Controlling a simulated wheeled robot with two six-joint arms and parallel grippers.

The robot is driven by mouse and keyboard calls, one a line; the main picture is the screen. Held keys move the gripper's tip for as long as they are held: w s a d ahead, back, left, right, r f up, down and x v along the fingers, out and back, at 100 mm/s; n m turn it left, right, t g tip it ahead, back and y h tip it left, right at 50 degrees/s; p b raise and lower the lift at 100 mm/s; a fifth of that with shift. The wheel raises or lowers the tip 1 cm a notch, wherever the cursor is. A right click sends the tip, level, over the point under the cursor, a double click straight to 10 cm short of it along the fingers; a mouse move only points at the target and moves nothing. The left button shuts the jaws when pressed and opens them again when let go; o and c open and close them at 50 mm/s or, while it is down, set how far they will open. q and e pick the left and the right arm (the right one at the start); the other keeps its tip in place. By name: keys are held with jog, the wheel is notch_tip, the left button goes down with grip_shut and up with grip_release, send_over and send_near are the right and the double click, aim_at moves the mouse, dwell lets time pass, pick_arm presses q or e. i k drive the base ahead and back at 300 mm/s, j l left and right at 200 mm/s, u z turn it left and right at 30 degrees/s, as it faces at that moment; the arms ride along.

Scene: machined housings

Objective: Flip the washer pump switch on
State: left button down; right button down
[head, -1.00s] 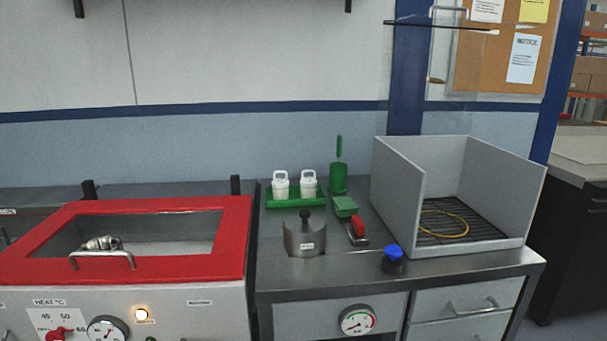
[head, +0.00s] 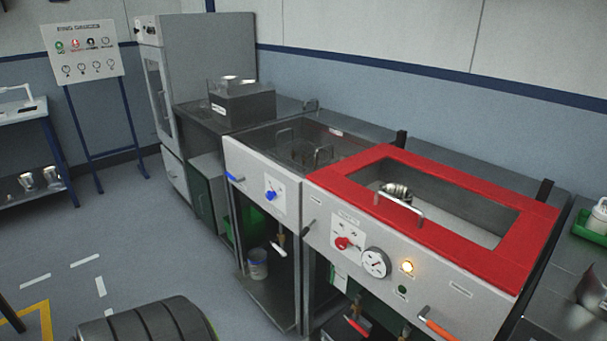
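The tank with the red lid frame (head: 408,222) stands right of centre in the head view, its lid down and a metal part (head: 396,191) visible through the window. Its front panel carries a red knob (head: 342,243), a round gauge (head: 376,262), a lit amber lamp (head: 407,267) and a small dark green round fitting (head: 402,291). An open-topped tank (head: 300,150) to its left has a blue knob (head: 271,196) on its front. I cannot tell which control is the washer pump switch. Neither gripper is in view.
A tall grey cabinet (head: 207,60) and a dark box (head: 241,103) stand behind the open tank. A table (head: 18,112) is at the left edge. A dark ribbed rounded object (head: 150,322) is at the bottom. The grey floor (head: 130,225) left of the tanks is mostly clear.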

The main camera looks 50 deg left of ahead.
aim_at(306, 230)
jog(key=u, duration=1.5)
